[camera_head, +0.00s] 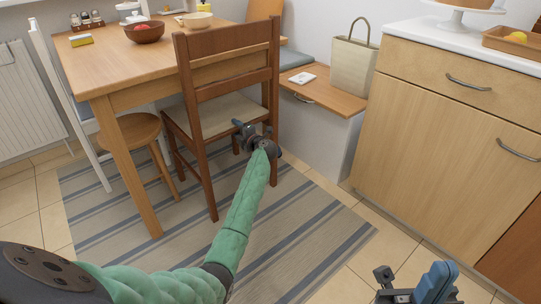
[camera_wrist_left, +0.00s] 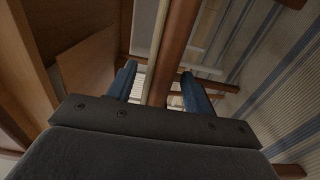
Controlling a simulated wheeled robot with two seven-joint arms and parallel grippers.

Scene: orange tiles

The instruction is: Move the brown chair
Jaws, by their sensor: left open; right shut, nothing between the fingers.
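The brown chair (camera_head: 183,60) stands upright beside the table, with a slatted wooden back and a pale seat cushion (camera_head: 220,114). I cannot tell whether either finger touches the bar. My right gripper (camera_head: 415,289) is low at the bottom right, shut and empty, apart from the chair.
The wooden table (camera_head: 105,72) holds a brown bowl (camera_head: 145,32) with red items. A round stool (camera_head: 128,130) is left of the chair, and a bench (camera_head: 325,92) bears a bag (camera_head: 352,68). Cabinets (camera_head: 450,120) stand right. The striped rug (camera_head: 310,235) has free room in front.

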